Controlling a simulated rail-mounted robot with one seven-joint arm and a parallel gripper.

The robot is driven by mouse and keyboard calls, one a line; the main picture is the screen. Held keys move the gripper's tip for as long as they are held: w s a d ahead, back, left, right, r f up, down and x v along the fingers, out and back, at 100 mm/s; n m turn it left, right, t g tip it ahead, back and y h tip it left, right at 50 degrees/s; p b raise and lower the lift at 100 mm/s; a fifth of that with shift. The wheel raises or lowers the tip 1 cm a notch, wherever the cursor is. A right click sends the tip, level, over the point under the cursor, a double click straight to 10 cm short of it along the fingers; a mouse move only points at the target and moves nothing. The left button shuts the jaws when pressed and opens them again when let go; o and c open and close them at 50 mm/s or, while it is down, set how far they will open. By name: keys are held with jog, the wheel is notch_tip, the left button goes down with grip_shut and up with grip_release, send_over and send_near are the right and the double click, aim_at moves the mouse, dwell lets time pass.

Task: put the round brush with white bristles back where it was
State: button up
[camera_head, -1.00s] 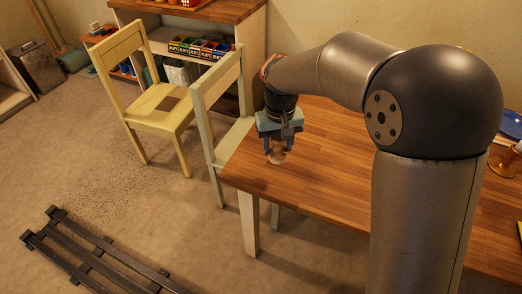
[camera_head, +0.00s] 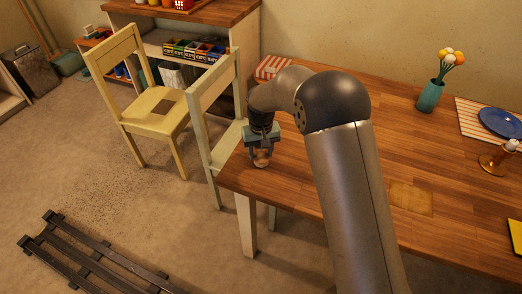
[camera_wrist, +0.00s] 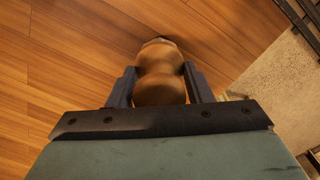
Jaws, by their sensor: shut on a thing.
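My gripper (camera_head: 262,154) is shut on a rounded, light-brown wooden thing (camera_wrist: 160,72), which I take to be the brush. In the wrist view the two dark fingers of my gripper (camera_wrist: 158,88) press on its sides, around its narrower middle. In the head view the brush (camera_head: 262,160) is small below the fingers, over the left end of the wooden table (camera_head: 330,165). Its white bristles cannot be made out. I cannot tell whether it touches the table top.
A pale green chair (camera_head: 215,110) stands close to the table's left end, near my gripper. A yellow chair (camera_head: 155,122) is farther left. The table's middle is mostly clear.

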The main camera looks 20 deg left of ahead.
jog(key=shift+f, duration=0.2)
jog(key=o, duration=1)
jog(key=shift+o, duration=0.2)
jog(key=shift+r, duration=0.1)
jog(key=shift+r, duration=0.1)
